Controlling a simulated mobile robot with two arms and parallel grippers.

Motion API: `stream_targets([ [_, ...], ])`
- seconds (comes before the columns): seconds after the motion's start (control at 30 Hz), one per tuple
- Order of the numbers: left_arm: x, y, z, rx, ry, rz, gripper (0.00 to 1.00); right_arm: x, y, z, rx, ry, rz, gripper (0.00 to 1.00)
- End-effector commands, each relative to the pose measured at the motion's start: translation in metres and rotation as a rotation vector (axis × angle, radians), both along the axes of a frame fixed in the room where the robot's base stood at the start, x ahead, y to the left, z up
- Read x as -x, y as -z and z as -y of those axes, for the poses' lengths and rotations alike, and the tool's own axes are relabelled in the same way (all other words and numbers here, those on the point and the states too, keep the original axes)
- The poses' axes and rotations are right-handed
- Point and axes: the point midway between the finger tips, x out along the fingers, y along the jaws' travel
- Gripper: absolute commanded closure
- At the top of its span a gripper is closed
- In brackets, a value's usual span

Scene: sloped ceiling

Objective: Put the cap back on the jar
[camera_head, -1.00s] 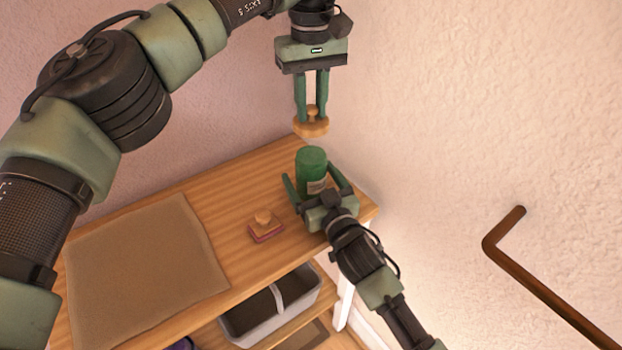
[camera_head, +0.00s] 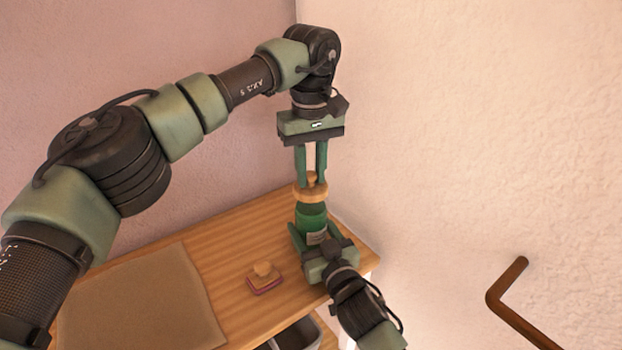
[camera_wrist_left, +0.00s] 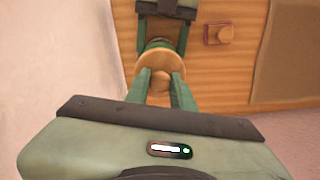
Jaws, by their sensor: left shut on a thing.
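My left gripper (camera_head: 311,181) points straight down, its fingers shut on the knob of a round wooden cap (camera_head: 310,195). The green jar (camera_head: 311,217) stands upright on the wooden table. The cap is level, directly above the jar's top; whether it touches the rim I cannot tell. In the left wrist view the cap (camera_wrist_left: 159,65) covers most of the jar. My right gripper (camera_head: 314,239) is low at the jar, a finger on either side of it; whether the fingers press on it is unclear.
A small wooden-knobbed block with a dark red base (camera_head: 264,279) lies on the table (camera_head: 235,240), left of the jar. A brown mat (camera_head: 145,305) covers the table's left part. A grey bin (camera_head: 300,335) is below. Walls stand close behind and right; a brown rail (camera_head: 505,295) is at right.

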Motion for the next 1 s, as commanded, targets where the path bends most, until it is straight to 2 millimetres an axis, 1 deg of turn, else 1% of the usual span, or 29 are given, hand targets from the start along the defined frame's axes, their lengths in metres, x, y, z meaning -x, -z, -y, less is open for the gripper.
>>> stream_targets([
  [0.03,0.000,0.008,0.000,-0.001,0.001,-0.003,1.00,0.000,0.000,0.000,0.000,0.000,0.000,1.00],
  [0.13,0.000,0.017,0.000,0.000,0.001,0.000,1.00,0.000,0.000,0.000,0.000,0.000,0.000,1.00],
  [0.63,0.000,0.018,0.000,0.000,0.000,0.001,1.00,0.000,0.000,0.000,0.000,0.000,0.000,1.00],
  [1.0,0.000,0.035,0.000,0.001,0.000,0.001,1.00,0.000,0.000,0.000,0.000,0.000,0.000,1.00],
])
